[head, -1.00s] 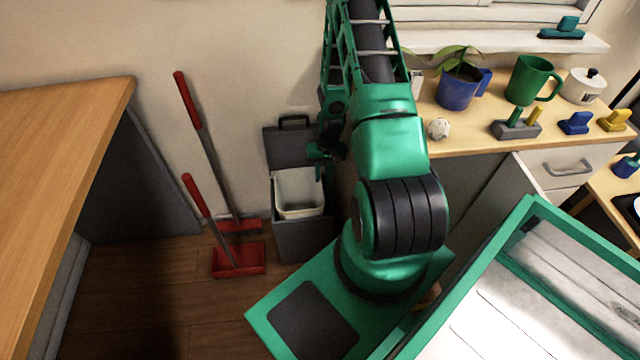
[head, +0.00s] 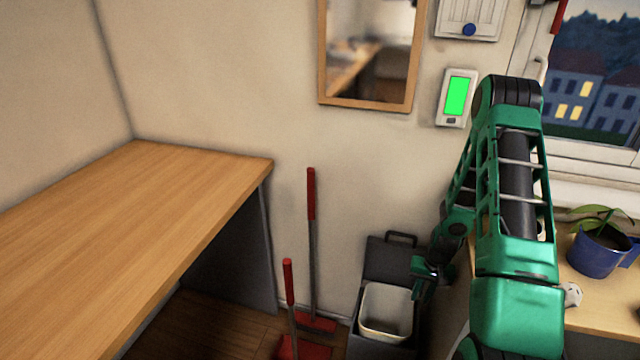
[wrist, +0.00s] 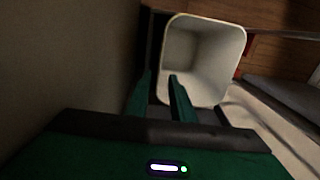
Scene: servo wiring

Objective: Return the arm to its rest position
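My green arm (head: 515,250) rises in front of the wall and folds down at its top elbow. My gripper (head: 420,292) hangs low by the wall, at the right side of the open grey bin (head: 378,262). In the wrist view the two fingers of my gripper (wrist: 160,80) stand apart with nothing between them. They point toward the near edge of the bin's white liner (wrist: 208,45). The liner looks empty. Whether the fingers touch the bin cannot be told.
A wooden counter (head: 130,215) fills the left. A red-handled broom (head: 311,240) and dustpan (head: 290,290) lean at the wall beside the bin. A mirror (head: 413,60) and a green-screened panel (head: 456,97) hang above. A potted plant (head: 600,250) stands right on a counter.

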